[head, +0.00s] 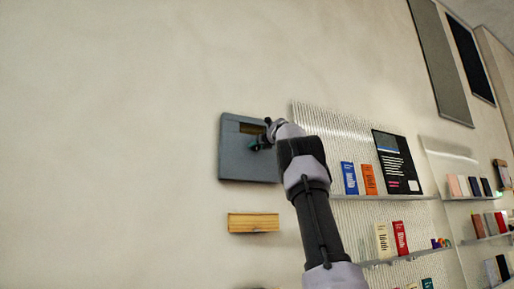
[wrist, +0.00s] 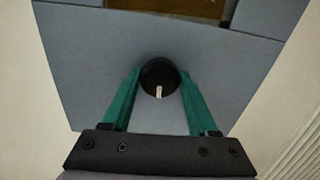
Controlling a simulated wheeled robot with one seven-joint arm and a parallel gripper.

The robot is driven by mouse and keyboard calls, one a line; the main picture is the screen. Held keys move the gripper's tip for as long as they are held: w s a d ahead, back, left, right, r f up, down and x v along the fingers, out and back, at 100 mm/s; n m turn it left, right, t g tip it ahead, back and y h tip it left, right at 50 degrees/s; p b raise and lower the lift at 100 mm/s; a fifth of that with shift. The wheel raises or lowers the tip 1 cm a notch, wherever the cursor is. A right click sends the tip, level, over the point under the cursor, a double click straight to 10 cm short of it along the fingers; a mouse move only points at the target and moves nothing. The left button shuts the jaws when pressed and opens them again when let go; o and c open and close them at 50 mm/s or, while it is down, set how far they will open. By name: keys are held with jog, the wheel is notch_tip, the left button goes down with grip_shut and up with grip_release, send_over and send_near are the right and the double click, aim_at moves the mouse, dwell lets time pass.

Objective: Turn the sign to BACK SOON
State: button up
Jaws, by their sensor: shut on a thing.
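The sign is a blue-grey square panel (head: 240,160) on the wall, with a brown window (head: 251,128) near its top. No words can be read in the window, and only its lower edge shows in the wrist view (wrist: 185,8). A round black knob (wrist: 159,76) with a pale pointer mark sits on the panel below the window. The mark points toward the bottom of the wrist view. My gripper (wrist: 160,82) has its green fingers on either side of the knob, shut on it. In the head view my arm hides the panel's right part and the knob.
A wooden block or ledge (head: 253,222) is on the wall below the panel. To the right, a ribbed board (head: 315,117) carries shelves with books, among them a blue book (head: 349,178), and a black poster (head: 398,163). The wall left of the panel is bare.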

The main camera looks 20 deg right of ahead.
jog(key=shift+f+m, duration=0.2)
jog(key=shift+m, duration=0.2)
jog(key=o, duration=1.4)
jog(key=shift+r, duration=0.15)
jog(key=shift+s+d, duration=0.1)
jog(key=shift+s, duration=0.4)
jog(key=s, duration=0.9)
jog(key=shift+s+d, duration=0.15)
jog(key=shift+s, duration=0.25)
